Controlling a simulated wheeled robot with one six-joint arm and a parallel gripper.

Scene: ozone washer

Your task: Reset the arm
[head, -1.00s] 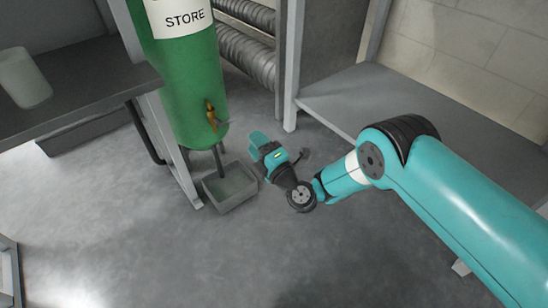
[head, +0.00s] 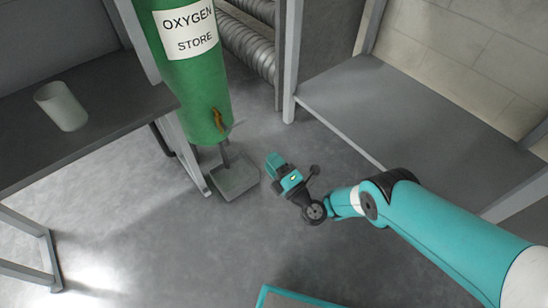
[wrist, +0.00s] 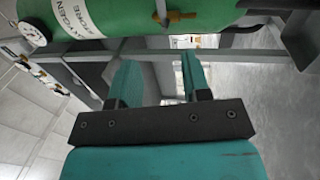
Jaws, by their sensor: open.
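My arm (head: 440,235) is teal and reaches in from the right in the head view, bent at its joints. My gripper (head: 277,165) is out over the floor, to the right of a green oxygen tank (head: 197,95). In the wrist view its two teal fingers (wrist: 157,75) stand apart with nothing between them. The tank shows sideways across the top of the wrist view (wrist: 120,15), beyond the fingers. I see no object held.
A grey bin (head: 236,184) sits below the tank, left of my gripper. A pale cup (head: 61,106) stands on a dark table (head: 110,120) at left. A grey shelf (head: 400,110) lies at right. The floor (head: 180,250) in front is clear.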

